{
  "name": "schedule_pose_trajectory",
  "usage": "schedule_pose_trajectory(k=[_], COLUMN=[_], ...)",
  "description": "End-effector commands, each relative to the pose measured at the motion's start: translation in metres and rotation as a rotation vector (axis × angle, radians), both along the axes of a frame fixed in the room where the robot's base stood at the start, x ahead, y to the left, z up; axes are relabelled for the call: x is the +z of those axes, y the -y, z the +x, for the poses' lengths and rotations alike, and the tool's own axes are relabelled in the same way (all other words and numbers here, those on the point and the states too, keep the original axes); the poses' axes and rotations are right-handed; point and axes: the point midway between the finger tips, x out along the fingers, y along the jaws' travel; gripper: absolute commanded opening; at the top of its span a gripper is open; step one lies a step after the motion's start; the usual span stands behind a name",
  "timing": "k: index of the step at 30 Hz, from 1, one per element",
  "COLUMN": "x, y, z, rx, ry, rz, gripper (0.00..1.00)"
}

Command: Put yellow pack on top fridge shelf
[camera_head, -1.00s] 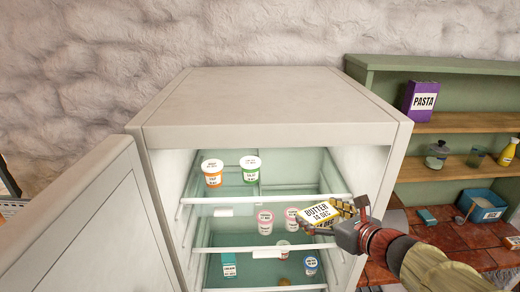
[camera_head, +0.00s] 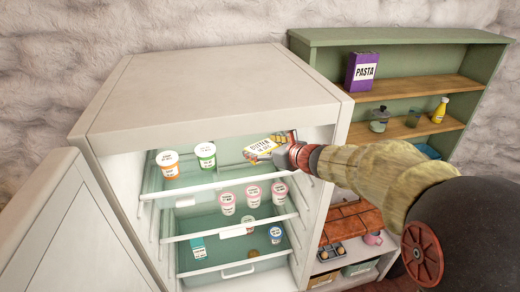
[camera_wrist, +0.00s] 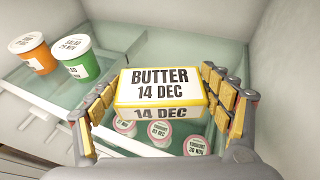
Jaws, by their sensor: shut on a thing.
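The yellow and white butter pack (camera_wrist: 162,90), labelled "BUTTER 14 DEC", is held between the fingers of my gripper (camera_wrist: 160,105) in the wrist view. In the head view my gripper (camera_head: 277,150) and the pack (camera_head: 262,147) are inside the open fridge (camera_head: 215,88), at the right of the top glass shelf (camera_head: 215,180). The pack is near that shelf's height or above it; whether it touches the glass I cannot tell.
Pink yoghurt tubs (camera_head: 252,196) stand on the shelf below. The open fridge door (camera_head: 70,230) is at the left, and the fridge's right wall is close to my arm. A green shelf unit with a pasta box (camera_head: 361,72) stands at the right.

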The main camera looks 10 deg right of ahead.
Motion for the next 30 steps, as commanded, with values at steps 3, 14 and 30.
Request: schedule_pose_trajectory(k=[3, 14, 30], x=[0.002, -0.028, -0.038], y=[-0.001, 0.0, 0.0], z=[0.017, 0.023, 0.023], rx=[0.002, 0.0, 0.0], ry=[0.001, -0.002, 0.0], rz=[0.001, 0.003, 0.0], gripper=[0.46, 0.46, 0.81])
